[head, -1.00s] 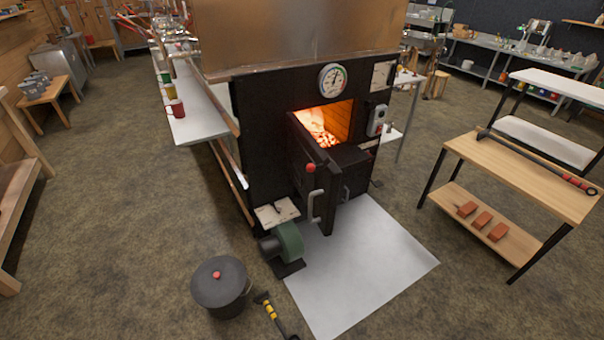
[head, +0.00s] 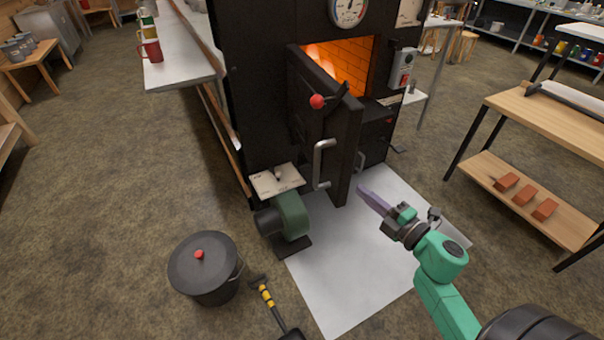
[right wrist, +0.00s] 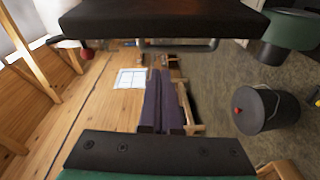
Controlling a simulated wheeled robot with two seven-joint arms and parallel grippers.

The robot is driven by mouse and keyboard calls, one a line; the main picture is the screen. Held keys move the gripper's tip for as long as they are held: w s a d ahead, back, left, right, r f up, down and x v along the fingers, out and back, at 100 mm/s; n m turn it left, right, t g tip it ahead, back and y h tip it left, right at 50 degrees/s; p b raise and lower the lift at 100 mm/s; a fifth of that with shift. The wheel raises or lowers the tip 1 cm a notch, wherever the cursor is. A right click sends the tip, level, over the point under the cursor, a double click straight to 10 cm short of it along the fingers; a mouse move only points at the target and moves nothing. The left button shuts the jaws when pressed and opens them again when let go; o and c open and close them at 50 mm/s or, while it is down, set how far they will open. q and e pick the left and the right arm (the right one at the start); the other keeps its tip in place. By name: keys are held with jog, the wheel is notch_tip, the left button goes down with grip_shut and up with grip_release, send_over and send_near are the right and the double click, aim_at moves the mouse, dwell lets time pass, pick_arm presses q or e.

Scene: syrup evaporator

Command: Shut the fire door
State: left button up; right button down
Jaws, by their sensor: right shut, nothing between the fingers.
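The fire door (head: 338,150) is a thick black panel, swung well open from the left side of the glowing firebox opening (head: 350,62). It carries a silver upright handle (head: 319,165) and a latch lever with a red knob (head: 317,101). My right gripper (head: 362,191), with purple fingers, is shut and empty, just right of the door's lower free edge; I cannot tell if it touches. In the right wrist view the shut fingers (right wrist: 164,103) point toward the door (right wrist: 165,18), a dark slab across the top. My left gripper is not in view.
A green blower (head: 291,213) stands below left of the door. A lidded black pot (head: 205,266) and a yellow-banded tool (head: 267,297) lie on the floor in front. A pale floor sheet (head: 340,275) is otherwise clear. A wooden bench (head: 545,118) holding bricks stands right.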

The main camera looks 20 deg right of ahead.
aim_at(345, 164)
jog(key=shift+n+y, duration=0.7)
jog(key=shift+n, duration=0.2)
jog(key=w, duration=0.3)
jog(key=w+a+r, duration=0.1)
jog(key=w, duration=0.2)
jog(key=w+a+r+p, duration=0.1)
jog(key=w, duration=0.2)
jog(key=shift+w+r, duration=0.1)
jog(key=shift+w, duration=0.1)
jog(key=shift+d, duration=0.35)
